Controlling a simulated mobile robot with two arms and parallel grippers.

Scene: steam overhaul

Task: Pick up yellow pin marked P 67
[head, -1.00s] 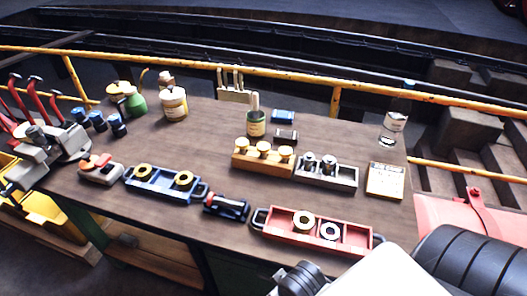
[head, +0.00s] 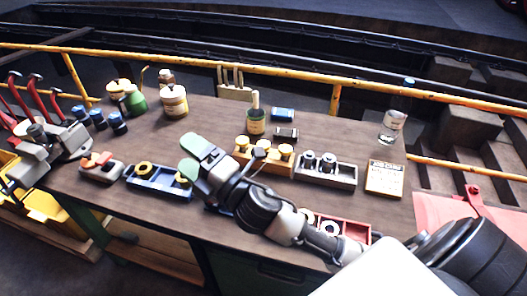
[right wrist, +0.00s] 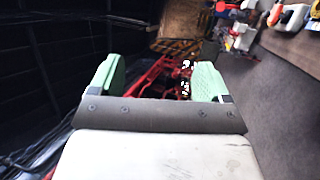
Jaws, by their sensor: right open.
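Several yellow-topped pins stand in a row in an orange-yellow wooden block (head: 263,167) at the middle of the bench. One yellow pin (head: 242,143) is at the left end and another yellow pin (head: 286,150) at the right end. The mark P 67 cannot be read on any of them. My right gripper (head: 196,158), with pale green fingertips, is open and empty, above the bench to the left of the block. It also shows in the right wrist view (right wrist: 156,80), with nothing between its fingers. My left gripper is not in view.
A blue tray (head: 148,180) with yellow rings lies left of my gripper. A red tray (head: 355,232) is partly hidden behind my right arm. A grey tray (head: 326,173) stands right of the block. A brush pot (head: 256,122) is behind it. A glass bottle (head: 392,127) stands at right.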

